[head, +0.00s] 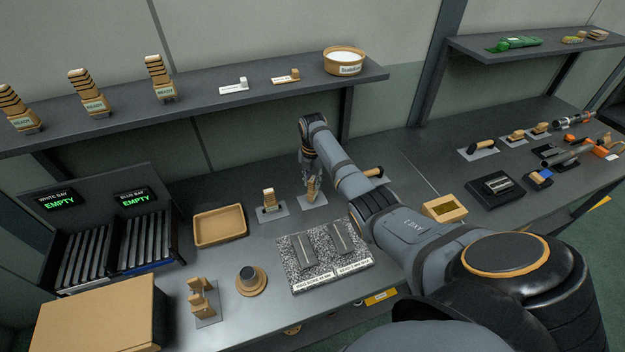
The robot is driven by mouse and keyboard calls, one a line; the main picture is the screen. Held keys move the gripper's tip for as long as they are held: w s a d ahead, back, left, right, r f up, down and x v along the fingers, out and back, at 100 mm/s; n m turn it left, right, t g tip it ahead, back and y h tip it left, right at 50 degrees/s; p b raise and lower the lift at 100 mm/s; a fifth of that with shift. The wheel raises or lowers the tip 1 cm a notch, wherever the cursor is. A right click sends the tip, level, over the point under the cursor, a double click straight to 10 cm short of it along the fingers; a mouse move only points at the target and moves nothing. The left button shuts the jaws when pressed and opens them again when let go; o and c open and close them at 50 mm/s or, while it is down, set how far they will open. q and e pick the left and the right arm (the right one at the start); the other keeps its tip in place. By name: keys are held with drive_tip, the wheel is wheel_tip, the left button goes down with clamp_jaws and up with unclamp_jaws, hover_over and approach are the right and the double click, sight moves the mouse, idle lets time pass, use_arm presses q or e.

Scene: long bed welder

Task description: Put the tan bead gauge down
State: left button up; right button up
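My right gripper (311,178) points down over the back of the bench, just left of my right forearm. A small tan upright piece (313,190) stands at its fingertips, low over or on a grey pad (317,201); I take it for the tan bead gauge. The fingers cover its top, so I cannot tell whether they grip it or whether it touches the pad. Another small tan piece (293,76) lies on a white label plate on the upper shelf, beside a white piece (241,85). My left gripper is not in view.
A dark-striped tan block (268,199) stands on a pad just left of the gripper. A tan tray (219,209) lies further left, and a speckled board (298,274) with two grey plates lies in front. The upper shelf (205,101) overhangs the bench's back.

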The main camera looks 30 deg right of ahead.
drive_tip(key=o, duration=0.4)
drive_tip(key=shift+r, duration=0.25)
wheel_tip(320, 180, up, 12)
drive_tip(key=b, duration=0.2)
drive_tip(key=shift+f, duration=0.15)
